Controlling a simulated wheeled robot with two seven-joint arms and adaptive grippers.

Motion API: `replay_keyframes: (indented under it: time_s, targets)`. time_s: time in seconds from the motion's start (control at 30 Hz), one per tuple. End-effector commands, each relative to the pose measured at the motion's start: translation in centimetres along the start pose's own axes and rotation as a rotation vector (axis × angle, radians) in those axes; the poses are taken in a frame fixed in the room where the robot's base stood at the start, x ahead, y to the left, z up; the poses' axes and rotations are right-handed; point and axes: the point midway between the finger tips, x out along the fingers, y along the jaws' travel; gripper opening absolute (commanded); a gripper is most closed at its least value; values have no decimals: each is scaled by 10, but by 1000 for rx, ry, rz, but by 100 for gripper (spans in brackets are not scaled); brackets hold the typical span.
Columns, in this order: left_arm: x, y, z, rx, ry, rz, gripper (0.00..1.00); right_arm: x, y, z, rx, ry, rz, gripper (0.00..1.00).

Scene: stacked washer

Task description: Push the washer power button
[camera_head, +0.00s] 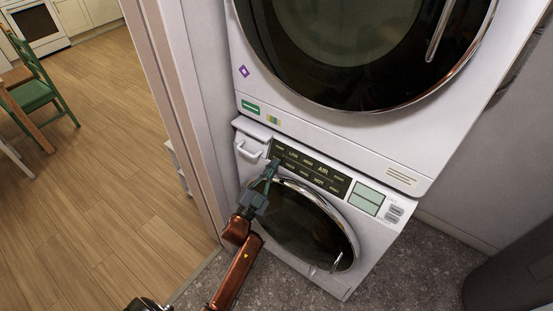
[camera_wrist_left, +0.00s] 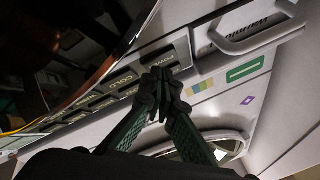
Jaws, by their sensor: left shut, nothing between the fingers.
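The white washer (camera_head: 361,242) is the lower unit of the stack, with a dark round door (camera_head: 300,225). Its dark control panel (camera_head: 322,171) carries several labelled buttons, one reading AIR; the panel also shows in the left wrist view (camera_wrist_left: 125,82). My left gripper (camera_head: 273,165) is shut and empty, with its tips at the left end of this panel. In the left wrist view its closed tips (camera_wrist_left: 160,76) overlap the end button (camera_wrist_left: 158,58), whose label is partly hidden. I cannot tell whether they touch it. My right gripper is not in view.
The upper machine (camera_head: 400,140) overhangs the panel closely. A drawer handle (camera_head: 249,151) lies just left of the panel. A display (camera_head: 366,199) and small buttons (camera_head: 394,212) are at its right. A door frame (camera_head: 180,120) stands left; wooden floor beyond is open around a green chair (camera_head: 35,90).

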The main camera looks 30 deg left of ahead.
Motion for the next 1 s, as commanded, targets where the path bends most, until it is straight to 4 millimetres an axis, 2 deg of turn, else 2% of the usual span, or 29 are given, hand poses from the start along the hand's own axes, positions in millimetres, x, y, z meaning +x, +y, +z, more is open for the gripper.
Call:
replay_keyframes:
  time_s: [0.17, 0.63, 1.0]
  targets:
    - [-4, -5, -5, 0, 1, -1, 0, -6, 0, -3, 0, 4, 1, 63]
    - [-34, -28, -29, 0, 2, -1, 0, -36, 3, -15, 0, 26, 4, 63]
    - [-42, -30, -31, 0, 1, 0, 0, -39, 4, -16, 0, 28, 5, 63]
